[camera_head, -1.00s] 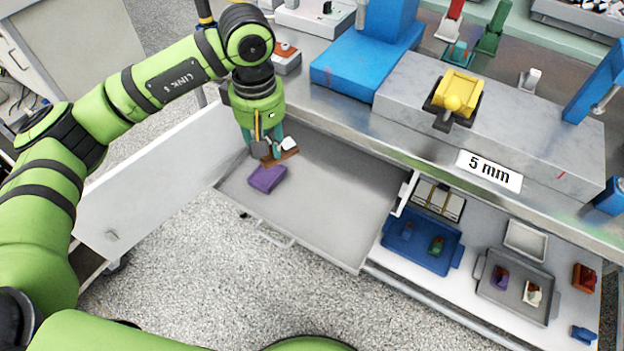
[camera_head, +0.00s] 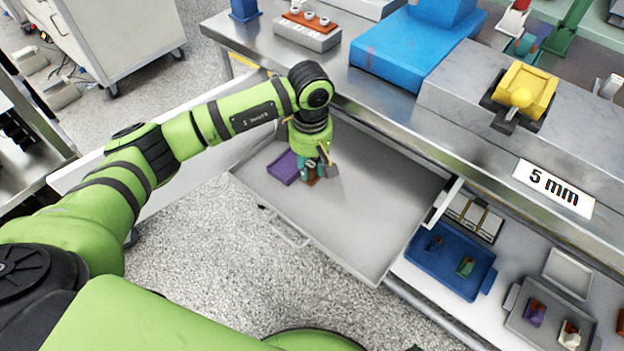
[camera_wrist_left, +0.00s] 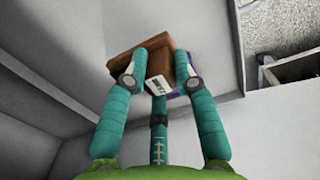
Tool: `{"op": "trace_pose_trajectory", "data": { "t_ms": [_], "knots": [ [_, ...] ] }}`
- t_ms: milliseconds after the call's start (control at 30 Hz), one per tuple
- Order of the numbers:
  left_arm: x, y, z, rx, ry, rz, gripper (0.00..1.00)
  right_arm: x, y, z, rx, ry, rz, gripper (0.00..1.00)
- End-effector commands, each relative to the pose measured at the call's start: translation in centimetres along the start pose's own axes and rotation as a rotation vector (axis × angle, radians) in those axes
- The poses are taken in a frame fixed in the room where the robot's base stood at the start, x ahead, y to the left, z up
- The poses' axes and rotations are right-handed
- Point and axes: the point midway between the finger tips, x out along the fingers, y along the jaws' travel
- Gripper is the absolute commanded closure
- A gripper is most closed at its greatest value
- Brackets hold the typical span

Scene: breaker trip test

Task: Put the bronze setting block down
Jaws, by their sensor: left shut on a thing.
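My left gripper (camera_head: 313,174) points down into the open grey drawer (camera_head: 375,205). It is shut on the bronze setting block (camera_wrist_left: 150,48), a brown block with a small white label. In the left wrist view, the teal fingers (camera_wrist_left: 158,80) sit around it. In the head view only a small brown part of it shows beneath the fingers. It is low over the drawer floor; I cannot tell whether it touches. A purple block (camera_head: 284,168) lies in the drawer just left of the gripper. My right gripper is not in view.
The bench edge with a 5 mm sign (camera_head: 553,188) runs above the drawer. To the right, a blue tray (camera_head: 432,274) and a grey tray (camera_head: 560,325) hold small blocks. The drawer's middle and right floor is bare.

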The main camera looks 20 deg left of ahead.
Motion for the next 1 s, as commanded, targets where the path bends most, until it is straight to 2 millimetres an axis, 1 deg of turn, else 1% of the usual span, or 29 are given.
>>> {"op": "trace_pose_trajectory", "data": {
  "t_ms": [33, 100, 267, 500, 700, 867, 900, 933, 967, 1000],
  "knots": [
    [0.9, 0.0, 0.0, -0.001, -0.002, -0.001, 1.0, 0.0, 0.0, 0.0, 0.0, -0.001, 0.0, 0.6],
    [1.7, 0.0, 0.0, -0.001, -0.001, 0.0, 1.0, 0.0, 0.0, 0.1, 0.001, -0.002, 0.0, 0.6],
    [2.6, 0.1, 0.0, 0.0, -0.001, 0.002, 1.0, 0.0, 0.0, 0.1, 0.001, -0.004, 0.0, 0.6],
    [5.8, 0.0, 0.0, 0.0, -0.001, -0.001, 1.0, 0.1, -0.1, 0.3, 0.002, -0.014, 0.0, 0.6],
    [6.0, 0.1, 0.0, 0.001, 0.0, 0.003, 1.0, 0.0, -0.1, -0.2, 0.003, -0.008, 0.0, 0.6],
    [6.5, 0.1, 0.0, 0.001, 0.0, 0.003, 1.0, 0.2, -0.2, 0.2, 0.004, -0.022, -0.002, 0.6],
    [6.4, 0.0, 0.0, 0.001, 0.0, 0.002, 0.64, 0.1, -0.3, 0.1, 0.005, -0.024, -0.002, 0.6],
    [6.4, 0.0, 0.0, 0.001, 0.0, 0.002, 0.52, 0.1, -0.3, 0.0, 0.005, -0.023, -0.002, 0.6],
    [6.4, 0.0, 0.0, 0.001, 0.0, 0.001, 0.48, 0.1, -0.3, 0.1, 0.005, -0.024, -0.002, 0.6],
    [6.4, 0.0, 0.0, 0.0, 0.0, 0.001, 0.48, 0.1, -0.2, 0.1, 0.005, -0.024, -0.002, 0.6]
  ]
}}
